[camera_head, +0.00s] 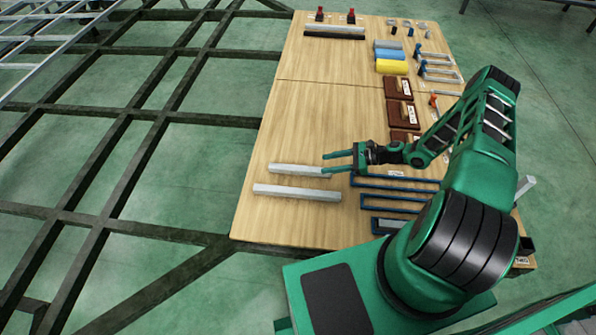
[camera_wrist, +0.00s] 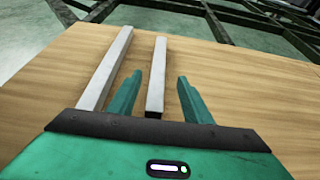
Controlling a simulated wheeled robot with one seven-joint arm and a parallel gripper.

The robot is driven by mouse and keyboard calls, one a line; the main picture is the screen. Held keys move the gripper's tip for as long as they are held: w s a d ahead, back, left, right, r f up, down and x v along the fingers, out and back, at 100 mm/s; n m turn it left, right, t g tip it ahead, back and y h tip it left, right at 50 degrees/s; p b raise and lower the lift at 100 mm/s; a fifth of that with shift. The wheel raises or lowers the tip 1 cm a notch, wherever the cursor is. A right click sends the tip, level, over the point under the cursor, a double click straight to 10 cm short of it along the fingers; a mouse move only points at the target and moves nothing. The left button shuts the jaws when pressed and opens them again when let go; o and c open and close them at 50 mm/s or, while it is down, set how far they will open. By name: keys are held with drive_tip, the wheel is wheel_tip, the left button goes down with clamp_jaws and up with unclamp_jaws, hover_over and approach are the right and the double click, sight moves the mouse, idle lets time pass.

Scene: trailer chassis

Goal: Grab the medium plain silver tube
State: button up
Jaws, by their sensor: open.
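Two plain silver tubes lie side by side on the wooden table. The shorter one (camera_head: 295,170) is farther back, and the longer one (camera_head: 297,192) lies nearer my base. My gripper (camera_head: 326,164) is open at the right end of the shorter tube. In the wrist view, the fingers of my gripper (camera_wrist: 160,76) stand either side of the shorter tube (camera_wrist: 157,70), with gaps on both sides and its near end between them. The longer tube (camera_wrist: 107,67) lies outside the left finger. I cannot tell the fingers' exact height above the table.
Blue frames (camera_head: 398,184) lie right of the tubes under my arm. Brown boxes (camera_head: 398,87), a yellow block (camera_head: 391,67) and clamps (camera_head: 437,72) line the right side. A silver bar (camera_head: 335,28) lies at the back. The table's left-centre is clear.

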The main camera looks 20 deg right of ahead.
sight(301, 167)
drive_tip(key=x, duration=1.1)
drive_tip(key=shift+d, duration=0.1)
clamp_jaws()
